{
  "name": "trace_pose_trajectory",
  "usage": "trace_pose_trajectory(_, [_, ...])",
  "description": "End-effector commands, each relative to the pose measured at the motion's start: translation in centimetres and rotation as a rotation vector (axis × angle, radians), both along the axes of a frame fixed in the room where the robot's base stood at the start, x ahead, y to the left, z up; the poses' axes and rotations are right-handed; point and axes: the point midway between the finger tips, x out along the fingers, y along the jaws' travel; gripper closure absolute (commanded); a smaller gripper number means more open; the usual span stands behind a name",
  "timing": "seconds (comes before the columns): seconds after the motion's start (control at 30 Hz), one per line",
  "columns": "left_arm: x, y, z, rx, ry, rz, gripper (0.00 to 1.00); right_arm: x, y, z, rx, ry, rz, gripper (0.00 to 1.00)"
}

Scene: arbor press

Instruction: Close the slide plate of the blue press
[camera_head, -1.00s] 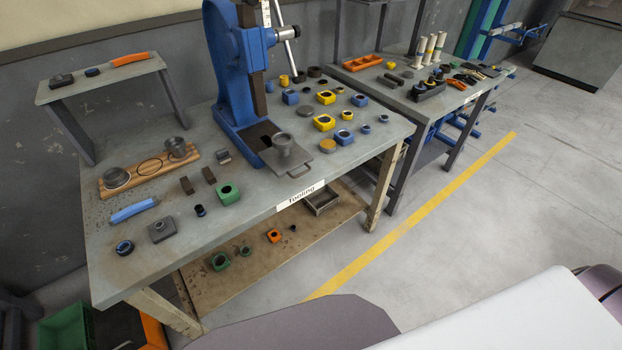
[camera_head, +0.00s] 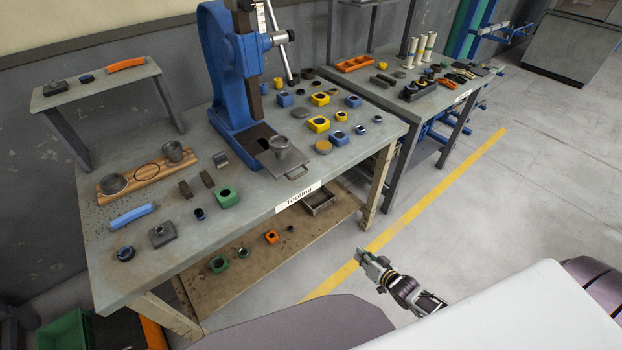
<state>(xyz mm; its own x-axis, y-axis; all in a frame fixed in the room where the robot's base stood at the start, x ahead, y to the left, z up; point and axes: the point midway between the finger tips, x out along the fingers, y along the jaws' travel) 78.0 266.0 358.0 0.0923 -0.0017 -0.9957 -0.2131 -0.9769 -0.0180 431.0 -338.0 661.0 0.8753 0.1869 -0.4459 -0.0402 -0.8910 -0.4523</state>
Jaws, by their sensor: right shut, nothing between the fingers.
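The blue press (camera_head: 226,75) stands upright near the back middle of the grey workbench. Its slide plate (camera_head: 284,167) is a grey plate with a loop handle (camera_head: 297,173) at its front, and it sticks out from the press base toward the bench's front edge. A dark grey flanged part (camera_head: 281,147) sits on the plate. My right gripper (camera_head: 364,257) is shut and empty over the floor, in front of the bench and well apart from the slide plate. My left gripper is not in view.
The bench top (camera_head: 255,205) holds several yellow, blue and green blocks. A wooden holder (camera_head: 146,174) with metal cups lies at left. A small raised shelf (camera_head: 95,82) stands at the back left. A second table (camera_head: 400,88) is at right. The floor in front is clear.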

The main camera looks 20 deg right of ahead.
Motion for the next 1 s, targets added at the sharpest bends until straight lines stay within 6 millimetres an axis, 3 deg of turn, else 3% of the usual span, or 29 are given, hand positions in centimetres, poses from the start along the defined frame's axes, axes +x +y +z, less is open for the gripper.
trace_pose_trajectory(0.03, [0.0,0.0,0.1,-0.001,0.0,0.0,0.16,1.0,0.8,2.1,0.06,-0.037,-0.004,1.0])
trace_pose_trajectory(0.2, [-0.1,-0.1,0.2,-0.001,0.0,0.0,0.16,3.3,3.1,8.3,0.287,-0.133,-0.026,1.0])
trace_pose_trajectory(0.5, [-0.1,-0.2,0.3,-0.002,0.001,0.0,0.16,5.3,6.3,17.1,0.689,-0.229,-0.036,1.0])
trace_pose_trajectory(0.8, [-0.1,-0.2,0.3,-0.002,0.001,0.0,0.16,5.7,8.1,23.4,1.047,-0.256,-0.021,1.0])
trace_pose_trajectory(1.0, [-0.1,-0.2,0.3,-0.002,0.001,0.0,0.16,5.7,8.5,25.1,1.157,-0.255,-0.012,1.0])
